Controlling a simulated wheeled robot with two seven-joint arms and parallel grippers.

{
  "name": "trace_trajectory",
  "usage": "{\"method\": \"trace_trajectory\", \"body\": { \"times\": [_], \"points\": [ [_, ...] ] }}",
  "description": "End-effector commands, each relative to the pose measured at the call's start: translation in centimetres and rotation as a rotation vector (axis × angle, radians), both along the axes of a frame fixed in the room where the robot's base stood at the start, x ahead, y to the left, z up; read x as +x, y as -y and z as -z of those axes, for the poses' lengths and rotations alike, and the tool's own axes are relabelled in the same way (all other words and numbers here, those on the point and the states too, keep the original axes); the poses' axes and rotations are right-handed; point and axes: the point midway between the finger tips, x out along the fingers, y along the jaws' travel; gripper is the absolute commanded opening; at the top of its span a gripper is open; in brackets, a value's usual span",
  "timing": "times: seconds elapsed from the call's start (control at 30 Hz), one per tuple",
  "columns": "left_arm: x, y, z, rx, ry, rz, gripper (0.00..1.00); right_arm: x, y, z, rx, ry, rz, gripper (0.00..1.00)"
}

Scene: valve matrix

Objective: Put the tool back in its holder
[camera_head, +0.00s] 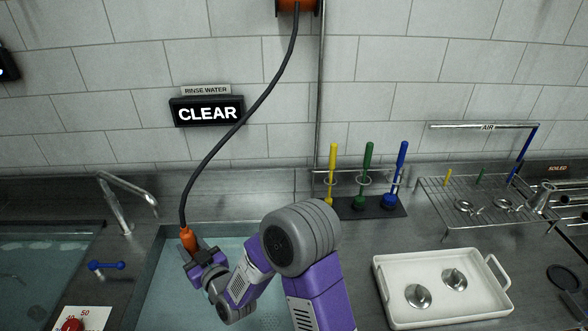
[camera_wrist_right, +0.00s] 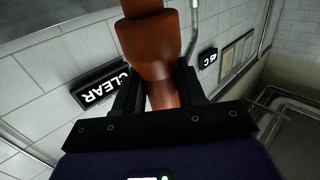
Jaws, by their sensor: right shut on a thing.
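My right gripper (camera_head: 195,253) is shut on the orange tool (camera_head: 188,238), whose lower part sits behind my jaws. A dark hose (camera_head: 237,123) runs from the tool up to an orange fitting (camera_head: 297,5) at the top edge, partly cut off. The tool is held above the light blue basin (camera_head: 160,300). In the right wrist view the orange-brown tool (camera_wrist_right: 150,50) stands between the two dark fingers (camera_wrist_right: 158,95). I cannot tell which fixture is the tool's holder. My left gripper is not in view.
A black CLEAR sign (camera_head: 207,111) is on the tiled wall. A rack (camera_head: 372,207) holds yellow, green and blue brushes. A white tray (camera_head: 395,285) with two metal pieces is at the right, below a wire rack (camera_head: 470,190). A faucet (camera_head: 125,205) stands left of the basin.

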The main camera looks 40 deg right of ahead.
Motion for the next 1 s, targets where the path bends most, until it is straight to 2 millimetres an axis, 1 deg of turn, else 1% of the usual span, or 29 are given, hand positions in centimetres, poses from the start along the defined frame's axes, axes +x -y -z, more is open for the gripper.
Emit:
{"method": "trace_trajectory", "body": {
  "times": [0.07, 0.17, 0.2, 0.27, 0.3, 0.37, 0.4, 0.47, 0.5, 0.6, 0.7, 0.8, 0.9, 1.0],
  "points": [
    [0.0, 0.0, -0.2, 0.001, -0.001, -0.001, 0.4, 0.6, 1.5, -0.7, 0.001, 0.004, 0.052, 0.01],
    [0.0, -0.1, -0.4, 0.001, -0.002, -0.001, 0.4, 1.5, 4.7, -1.9, 0.001, 0.008, 0.16, 0.01],
    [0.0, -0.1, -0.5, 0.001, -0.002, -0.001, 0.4, 1.8, 6.3, -2.4, 0.001, 0.008, 0.214, 0.01],
    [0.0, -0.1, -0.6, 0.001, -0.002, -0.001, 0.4, 2.1, 8.9, -3.3, 0.001, 0.008, 0.302, 0.01],
    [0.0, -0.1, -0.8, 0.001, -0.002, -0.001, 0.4, 2.3, 10.7, -3.9, 0.001, 0.008, 0.361, 0.01],
    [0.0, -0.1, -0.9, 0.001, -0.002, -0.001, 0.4, 2.3, 13.3, -4.9, 0.002, 0.008, 0.45, 0.01],
    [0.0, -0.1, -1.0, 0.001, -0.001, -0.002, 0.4, 2.3, 15.0, -5.5, 0.002, 0.008, 0.508, 0.01],
    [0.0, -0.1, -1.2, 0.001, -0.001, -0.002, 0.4, 2.1, 17.5, -6.3, 0.001, 0.007, 0.593, 0.01],
    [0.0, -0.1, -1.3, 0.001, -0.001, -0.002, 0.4, 1.9, 19.1, -6.9, 0.002, 0.007, 0.647, 0.01],
    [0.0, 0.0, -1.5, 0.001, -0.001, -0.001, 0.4, 1.2, 22.3, -8.1, 0.001, 0.005, 0.764, 0.01],
    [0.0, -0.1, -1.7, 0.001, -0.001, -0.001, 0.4, 0.5, 24.7, -8.9, 0.001, 0.003, 0.851, 0.01],
    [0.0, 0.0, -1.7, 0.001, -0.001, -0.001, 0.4, -0.1, 26.2, -9.5, 0.0, 0.001, 0.909, 0.01],
    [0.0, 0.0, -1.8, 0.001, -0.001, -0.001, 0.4, -0.4, 26.9, -9.7, 0.0, 0.0, 0.936, 0.01],
    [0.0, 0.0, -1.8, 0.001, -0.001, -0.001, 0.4, -0.4, 27.1, -9.7, -0.001, 0.0, 0.943, 0.01]
  ]
}}
